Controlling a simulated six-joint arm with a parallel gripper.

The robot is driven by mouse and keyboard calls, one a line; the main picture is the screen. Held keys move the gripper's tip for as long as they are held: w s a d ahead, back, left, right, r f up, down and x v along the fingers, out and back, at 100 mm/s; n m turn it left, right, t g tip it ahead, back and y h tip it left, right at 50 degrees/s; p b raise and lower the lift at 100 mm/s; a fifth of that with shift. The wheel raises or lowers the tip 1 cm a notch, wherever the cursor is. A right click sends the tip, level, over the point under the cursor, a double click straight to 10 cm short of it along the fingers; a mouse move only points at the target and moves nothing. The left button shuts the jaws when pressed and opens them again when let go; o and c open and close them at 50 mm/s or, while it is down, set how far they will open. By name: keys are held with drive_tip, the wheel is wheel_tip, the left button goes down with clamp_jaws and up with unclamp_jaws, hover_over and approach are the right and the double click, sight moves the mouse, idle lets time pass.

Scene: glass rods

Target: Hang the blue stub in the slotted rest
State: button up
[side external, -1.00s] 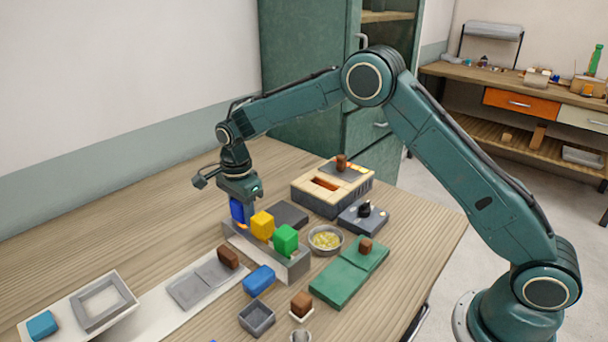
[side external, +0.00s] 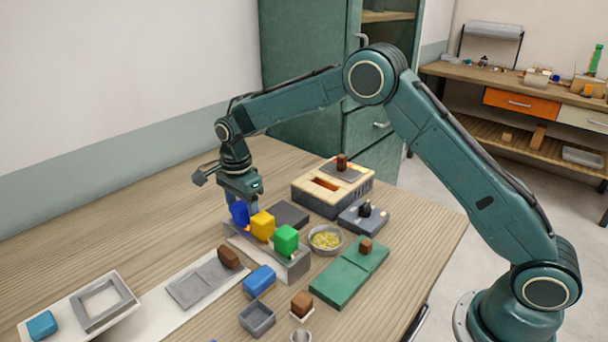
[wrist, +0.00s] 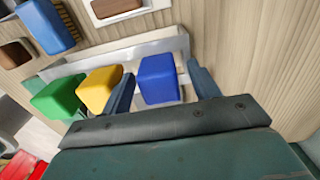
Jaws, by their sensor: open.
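The deep blue stub (side external: 239,213) sits at the left end of the grey slotted rest (side external: 298,266), in a row with a yellow stub (side external: 262,225) and a green stub (side external: 286,240). My gripper (side external: 246,212) is over that end, pointing down. In the wrist view, the blue stub (wrist: 158,78) stands between my open fingers, with a gap visible on each side. The yellow stub (wrist: 100,88) is just left of one finger. The blue stub's lower part and its slot are hidden.
A lighter blue block (side external: 259,281) lies in front of the rest. A dark grey pad (side external: 290,214) and a metal bowl (side external: 325,239) are close behind and right. A green board (side external: 345,279) lies at right.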

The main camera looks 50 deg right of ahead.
wheel_tip(320, 180, up, 13)
idle(0.5)
drive_tip(key=shift+s+r, duration=0.1)
drive_tip(key=shift+s, duration=0.05)
drive_tip(key=s+d+r+n+t, duration=0.1)
drive_tip(key=s+d+r+n, duration=0.1)
drive_tip(key=s+r+n, duration=0.3)
drive_tip(key=s+d+r+n+t, duration=0.1)
drive_tip(key=s+d+r, duration=0.15)
drive_tip(key=s, duration=0.55)
drive_tip(key=s+d+r+n+t, duration=0.1)
drive_tip(key=s+d+r+n, duration=0.1)
drive_tip(key=s+r+n, duration=0.3)
drive_tip(key=s+d+f+n+t, duration=0.1)
drive_tip(key=s+f+n, duration=0.2)
drive_tip(key=s, duration=0.7)
drive_tip(key=s+d+f+n+t, duration=0.1)
drive_tip(key=s+d+f+n, duration=0.1)
drive_tip(key=s, duration=0.7)
drive_tip(key=shift+s+f+n+t, duration=0.35)
drive_tip(key=shift+f+n, duration=0.25)
drive_tip(key=shift+n, duration=0.4)
